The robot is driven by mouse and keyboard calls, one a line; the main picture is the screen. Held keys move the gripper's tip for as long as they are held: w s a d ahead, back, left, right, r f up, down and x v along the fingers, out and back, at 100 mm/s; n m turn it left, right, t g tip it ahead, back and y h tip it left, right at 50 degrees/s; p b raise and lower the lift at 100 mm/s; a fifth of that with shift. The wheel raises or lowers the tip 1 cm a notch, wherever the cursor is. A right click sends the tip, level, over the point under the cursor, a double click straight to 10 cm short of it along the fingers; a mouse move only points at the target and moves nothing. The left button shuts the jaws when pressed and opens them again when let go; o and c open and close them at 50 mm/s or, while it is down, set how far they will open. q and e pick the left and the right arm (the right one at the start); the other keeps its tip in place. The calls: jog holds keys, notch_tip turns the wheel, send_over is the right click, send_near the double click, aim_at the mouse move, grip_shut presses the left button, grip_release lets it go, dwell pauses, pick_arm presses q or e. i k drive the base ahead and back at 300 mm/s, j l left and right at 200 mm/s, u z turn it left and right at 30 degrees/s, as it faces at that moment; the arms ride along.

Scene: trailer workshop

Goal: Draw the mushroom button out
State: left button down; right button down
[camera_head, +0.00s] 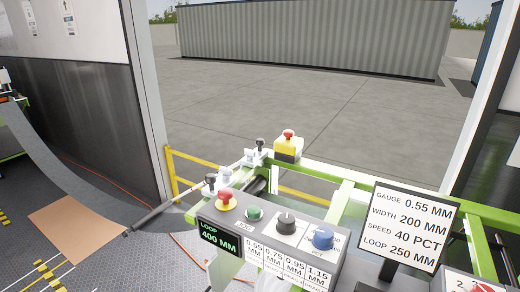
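Two red mushroom buttons show in the head view. One mushroom button (226,196) sits on a yellow ring at the left end of the grey control panel (325,262). The other mushroom button (288,134) is on top of a yellow box (288,149) on the green frame behind the panel. I cannot tell from this view whether either button is pressed in or out. Neither of my grippers is in view, and nothing is touching the buttons.
The panel also has a green button (254,214), a black knob (286,220), a blue knob (323,237) and a LOOP display (219,238). A sign (408,228) stands at the right. Black-tipped levers rise behind the panel. A grey sheet (75,172) curves down at the left.

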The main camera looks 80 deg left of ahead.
aim_at(288, 134)
jog(key=u, duration=2.35)
